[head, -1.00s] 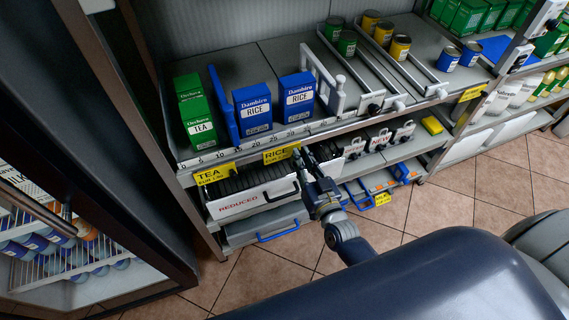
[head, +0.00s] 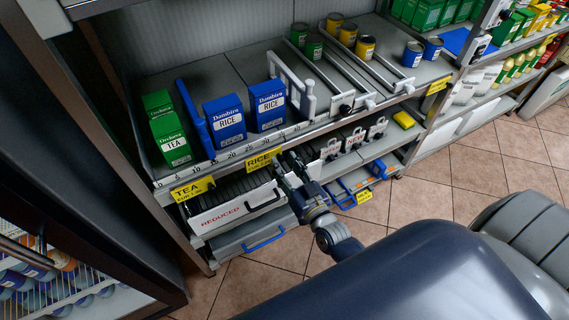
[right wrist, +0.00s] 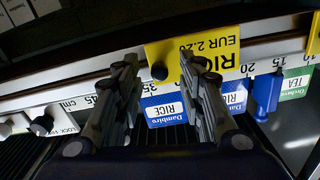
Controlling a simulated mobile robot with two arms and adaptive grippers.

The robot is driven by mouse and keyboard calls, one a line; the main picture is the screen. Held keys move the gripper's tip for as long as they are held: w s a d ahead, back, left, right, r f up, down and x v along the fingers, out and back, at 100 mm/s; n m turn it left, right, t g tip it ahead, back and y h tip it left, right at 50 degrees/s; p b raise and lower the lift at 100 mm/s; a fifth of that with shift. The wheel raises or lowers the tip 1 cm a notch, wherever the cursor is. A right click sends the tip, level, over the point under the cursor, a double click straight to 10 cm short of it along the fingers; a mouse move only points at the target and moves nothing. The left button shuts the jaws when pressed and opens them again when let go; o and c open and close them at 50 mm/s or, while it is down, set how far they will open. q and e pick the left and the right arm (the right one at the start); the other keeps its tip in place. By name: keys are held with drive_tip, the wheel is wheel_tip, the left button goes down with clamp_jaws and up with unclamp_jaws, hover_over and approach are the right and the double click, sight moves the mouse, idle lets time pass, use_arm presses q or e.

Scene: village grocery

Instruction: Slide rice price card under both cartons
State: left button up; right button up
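Two blue rice cartons, the left one (head: 225,119) and the right one (head: 268,106), stand upright on the upper shelf with a small gap between. The yellow rice price card (head: 264,159) is on the shelf's front edge below them. In the right wrist view the card (right wrist: 195,45) appears upside down, with a dark round knob at its corner. My right gripper (head: 287,163) is at the card's right end in the head view. In the right wrist view its fingers (right wrist: 160,70) are apart, with one overlapping the card; contact is unclear. My left gripper is not in view.
A blue divider (head: 194,117) separates the rice from green tea cartons (head: 170,138). A yellow tea card (head: 192,189) is further left on the edge. A white divider (head: 306,98) stands right of the rice. A "REDUCED" bin (head: 222,214) sits below.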

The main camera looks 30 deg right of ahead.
drive_tip(key=s, duration=1.1)
drive_tip(key=shift+d, duration=0.2)
drive_tip(key=shift+f, duration=0.1)
drive_tip(key=s+a+f+n+g, duration=0.1)
drive_tip(key=s+f+g, duration=0.35)
drive_tip(key=f, duration=0.95)
drive_tip(key=s+a+f+n+g, duration=0.1)
drive_tip(key=s+f+g, duration=0.35)
drive_tip(key=f, duration=0.85)
drive_tip(key=s+f+n+g, duration=0.1)
drive_tip(key=s+f+g, duration=0.3)
drive_tip(key=s+f, duration=0.3)
drive_tip(key=s+d+f+g, duration=0.1)
drive_tip(key=s+f+g, duration=0.3)
drive_tip(key=s+f, duration=0.4)
drive_tip(key=s, duration=0.7)
drive_tip(key=shift+s+d+n+h, duration=0.3)
drive_tip(key=shift+s+n, duration=0.05)
drive_tip(key=shift+n, duration=0.05)
